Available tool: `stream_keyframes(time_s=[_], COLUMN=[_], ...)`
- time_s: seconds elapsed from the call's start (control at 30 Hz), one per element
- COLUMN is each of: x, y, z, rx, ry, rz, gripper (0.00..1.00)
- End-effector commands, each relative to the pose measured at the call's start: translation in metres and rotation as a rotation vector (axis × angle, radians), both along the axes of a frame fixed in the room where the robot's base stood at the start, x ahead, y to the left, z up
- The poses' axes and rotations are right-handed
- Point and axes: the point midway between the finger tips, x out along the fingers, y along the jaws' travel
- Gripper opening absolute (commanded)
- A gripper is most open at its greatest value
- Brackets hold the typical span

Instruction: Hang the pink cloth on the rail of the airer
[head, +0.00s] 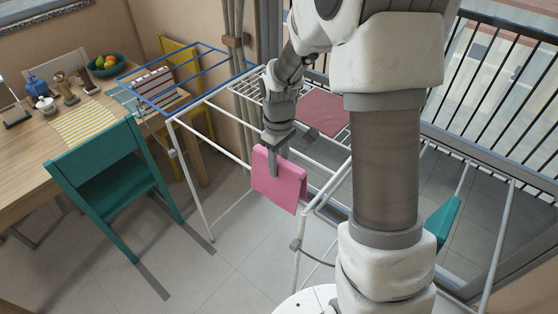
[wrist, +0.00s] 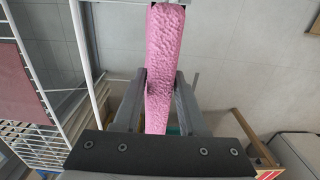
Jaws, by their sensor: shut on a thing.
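The pink cloth (head: 280,182) is folded double and hangs below my gripper (head: 274,160) at the white airer (head: 206,215), near the middle of the head view. In the wrist view the pink cloth (wrist: 164,45) runs as a narrow band between my two fingers, which are shut on it. One finger lies against the near face of the cloth in the head view. A white airer rail (head: 222,148) runs up to the cloth's left edge. I cannot tell whether the cloth lies over that rail or beside it.
A dark red cloth (head: 322,110) lies on the airer's far rails, and a teal cloth (head: 442,223) hangs at the right. A teal chair (head: 105,170) and wooden table (head: 30,165) stand left. Floor between is clear.

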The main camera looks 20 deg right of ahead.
Motion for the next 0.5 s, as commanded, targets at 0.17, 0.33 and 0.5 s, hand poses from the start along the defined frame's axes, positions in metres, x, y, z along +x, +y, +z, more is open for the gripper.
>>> stream_keyframes(time_s=[0.17, 0.33, 0.5], x=[0.0, 0.0, 0.0], y=[0.0, 0.0, 0.0], z=[-0.018, -0.031, -0.045], rx=[0.0, -0.001, -0.001], ry=[-0.001, -0.001, 0.001], rz=[0.0, 0.0, 0.001], gripper=[0.0, 0.0, 0.0])
